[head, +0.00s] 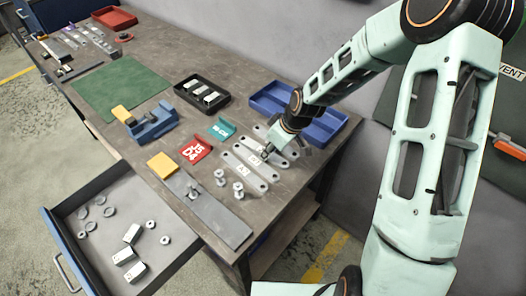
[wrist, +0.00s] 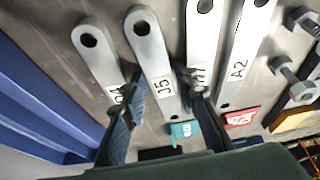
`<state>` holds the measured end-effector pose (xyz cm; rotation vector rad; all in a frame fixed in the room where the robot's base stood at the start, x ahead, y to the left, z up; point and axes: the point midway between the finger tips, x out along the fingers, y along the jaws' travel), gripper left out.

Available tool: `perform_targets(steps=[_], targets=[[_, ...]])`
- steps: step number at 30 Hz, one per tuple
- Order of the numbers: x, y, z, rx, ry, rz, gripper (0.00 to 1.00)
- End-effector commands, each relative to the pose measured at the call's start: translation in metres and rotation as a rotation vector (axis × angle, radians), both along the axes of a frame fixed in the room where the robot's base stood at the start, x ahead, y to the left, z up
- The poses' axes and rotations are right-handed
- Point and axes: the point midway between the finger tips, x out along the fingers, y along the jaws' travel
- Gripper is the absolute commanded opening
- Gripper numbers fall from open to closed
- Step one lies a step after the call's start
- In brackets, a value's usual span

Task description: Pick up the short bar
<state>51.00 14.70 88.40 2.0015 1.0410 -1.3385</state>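Several flat grey bars with a round hole near each visible end lie side by side on the table. In the wrist view they are a far-left bar (wrist: 97,50) with a partly hidden label, a bar marked J5 (wrist: 149,45), a bar (wrist: 203,28) with its label partly covered, and a bar marked A2 (wrist: 245,40). I cannot tell for sure which is shortest. My gripper (wrist: 160,90) is open, its fingers on either side of the J5 bar, with gaps to it. In the head view my gripper (head: 267,153) is low over the bars (head: 246,172) and hides part of them.
A blue tray (head: 337,118) stands behind the bars. A black tray (head: 178,88) with pale pieces is farther left. An open drawer (head: 75,205) juts out in front.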

Motion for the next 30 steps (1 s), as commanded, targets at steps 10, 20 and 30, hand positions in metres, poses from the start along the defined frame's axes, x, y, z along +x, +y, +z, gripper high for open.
perform_targets(steps=[10,20,30], targets=[[-0.0001,0.0002,0.0004,0.0,0.0,0.0,0.05],[0.0004,0.0002,0.001,0.0,-0.002,0.001,0.0],[0.0014,0.0001,0.0092,0.001,-0.004,0.0,0.0]])
